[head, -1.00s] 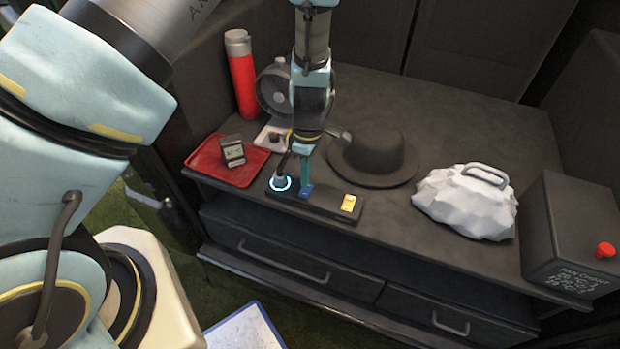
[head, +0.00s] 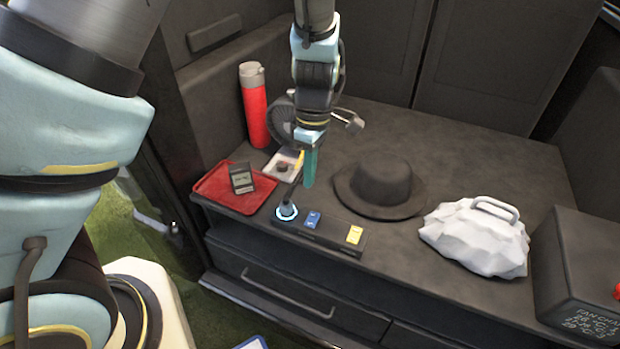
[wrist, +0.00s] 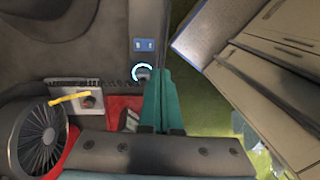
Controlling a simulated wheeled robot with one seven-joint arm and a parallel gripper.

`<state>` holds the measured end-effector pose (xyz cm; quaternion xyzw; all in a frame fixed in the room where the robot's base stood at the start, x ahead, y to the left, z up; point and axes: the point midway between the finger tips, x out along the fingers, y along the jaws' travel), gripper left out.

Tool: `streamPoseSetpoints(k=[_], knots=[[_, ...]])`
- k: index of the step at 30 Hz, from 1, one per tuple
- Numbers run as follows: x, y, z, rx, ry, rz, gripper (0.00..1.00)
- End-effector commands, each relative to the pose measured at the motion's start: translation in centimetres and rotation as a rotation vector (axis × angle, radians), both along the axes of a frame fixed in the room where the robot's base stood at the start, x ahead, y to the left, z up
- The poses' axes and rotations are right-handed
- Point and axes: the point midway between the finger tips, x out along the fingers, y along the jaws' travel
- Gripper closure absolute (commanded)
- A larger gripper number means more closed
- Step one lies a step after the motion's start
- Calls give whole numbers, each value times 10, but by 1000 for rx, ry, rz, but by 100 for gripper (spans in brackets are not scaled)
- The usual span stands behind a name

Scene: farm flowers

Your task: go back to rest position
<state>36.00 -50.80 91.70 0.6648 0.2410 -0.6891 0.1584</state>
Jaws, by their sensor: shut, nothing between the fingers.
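My gripper (head: 310,168) hangs above the table in the head view, its teal fingers pointing down. The fingers are together with nothing between them. In the wrist view the gripper (wrist: 160,95) also shows shut, in the lower middle. Below it on the table is a dark control panel (head: 333,234) with a knob (head: 286,211) ringed in light, a blue switch (head: 312,219) and a yellow switch (head: 354,235). The fingertips are apart from the panel.
A red tray (head: 214,196) with a small display (head: 241,178), a red bottle (head: 255,105) and a fan (head: 280,118) are at left. A dark hat (head: 382,186), a white lumpy bag (head: 477,240) and a dark box (head: 575,262) are at right.

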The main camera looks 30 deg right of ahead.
Motion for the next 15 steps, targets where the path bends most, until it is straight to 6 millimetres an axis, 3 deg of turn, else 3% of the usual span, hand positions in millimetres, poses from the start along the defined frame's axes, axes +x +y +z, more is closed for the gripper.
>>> streamPoseSetpoints(k=[15], knots=[[7, 6, 4, -6, 3, -5, 100]])
